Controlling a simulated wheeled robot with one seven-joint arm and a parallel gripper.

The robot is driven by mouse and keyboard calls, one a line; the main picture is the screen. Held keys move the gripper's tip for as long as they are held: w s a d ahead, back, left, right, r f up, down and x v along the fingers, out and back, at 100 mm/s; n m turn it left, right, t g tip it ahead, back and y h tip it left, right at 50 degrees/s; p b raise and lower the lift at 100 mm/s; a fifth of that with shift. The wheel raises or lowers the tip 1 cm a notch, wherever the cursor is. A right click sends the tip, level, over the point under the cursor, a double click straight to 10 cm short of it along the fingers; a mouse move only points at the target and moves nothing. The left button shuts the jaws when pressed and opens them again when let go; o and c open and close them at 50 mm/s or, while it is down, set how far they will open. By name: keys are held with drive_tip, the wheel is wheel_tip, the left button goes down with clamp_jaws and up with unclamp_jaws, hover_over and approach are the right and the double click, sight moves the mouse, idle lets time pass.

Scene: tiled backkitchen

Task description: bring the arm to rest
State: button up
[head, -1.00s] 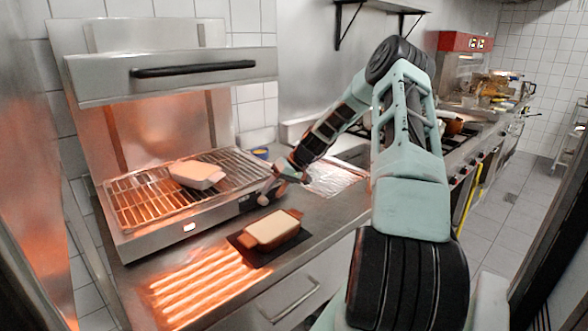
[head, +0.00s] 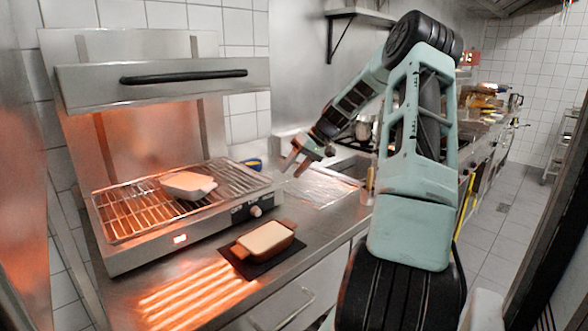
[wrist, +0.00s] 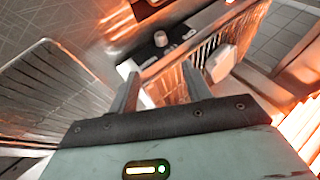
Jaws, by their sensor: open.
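My gripper (head: 296,163) is open and empty in the head view, above the counter just right of the grill's front corner. My arm reaches up and bends down to it. In the wrist view the two fingers of my gripper (wrist: 165,82) stand apart with nothing between them. The grill (head: 180,240) has a raised hood and glowing orange light. Its knob (head: 256,211) shows at the front right and also in the wrist view (wrist: 161,38).
A pale dish (head: 188,184) sits on the grill rack. Another dish (head: 265,241) sits on a dark mat (head: 237,262) on the steel counter in front. A wall shelf (head: 360,15) hangs above.

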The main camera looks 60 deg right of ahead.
idle(0.3)
drive_tip(key=w+a+n+g, duration=0.2)
drive_tip(key=w+a, duration=0.1)
drive_tip(key=a, duration=1.1)
drive_tip(key=w+a+n+g, duration=0.2)
drive_tip(key=a, duration=1.2)
drive_tip(key=s+a+n+g+h, duration=0.15)
drive_tip(key=s+a, duration=0.25)
drive_tip(key=a, duration=0.5)
drive_tip(key=s+a+n+g, duration=0.15)
drive_tip(key=s+a, duration=0.25)
drive_tip(key=a, duration=0.5)
drive_tip(key=s+a+n, duration=0.1)
drive_tip(key=s+a, duration=0.2)
drive_tip(key=s, duration=0.3)
drive_tip(key=s+a+n+h, duration=0.1)
drive_tip(key=s+a+n, duration=0.1)
drive_tip(key=s, duration=0.5)
drive_tip(key=s+a+f+n+t+h, duration=0.1)
drive_tip(key=s+a, duration=0.3)
drive_tip(key=s, duration=0.2)
drive_tip(key=shift+s+a+n, duration=0.2)
drive_tip(key=shift+n, duration=0.1)
